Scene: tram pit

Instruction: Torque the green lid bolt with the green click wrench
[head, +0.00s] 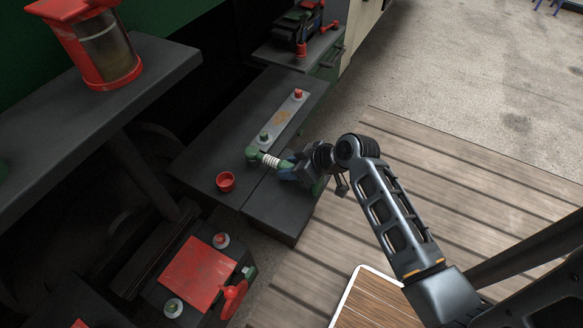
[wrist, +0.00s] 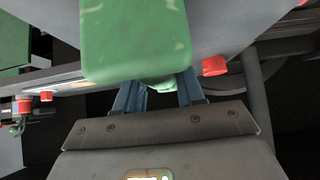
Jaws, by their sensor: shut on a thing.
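The green click wrench (head: 270,160) has a green head and a pale ribbed band. My gripper (head: 290,169) is shut on it, and the wrench lies across the dark box top in the head view. In the wrist view a large green block (wrist: 137,40), seemingly part of the wrench, covers the upper middle. The blue fingers of my gripper (wrist: 160,92) show below it with a pale green part between them. The green lid bolt (head: 264,136) stands on a grey plate (head: 280,118). The wrench head is close beside it; I cannot tell whether they touch.
A red bolt (head: 298,94) stands at the plate's far end. A red cup (head: 225,181) sits on the box, left of the wrench. A red lantern (head: 103,45) stands on a shelf. Wooden decking (head: 440,180) is clear.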

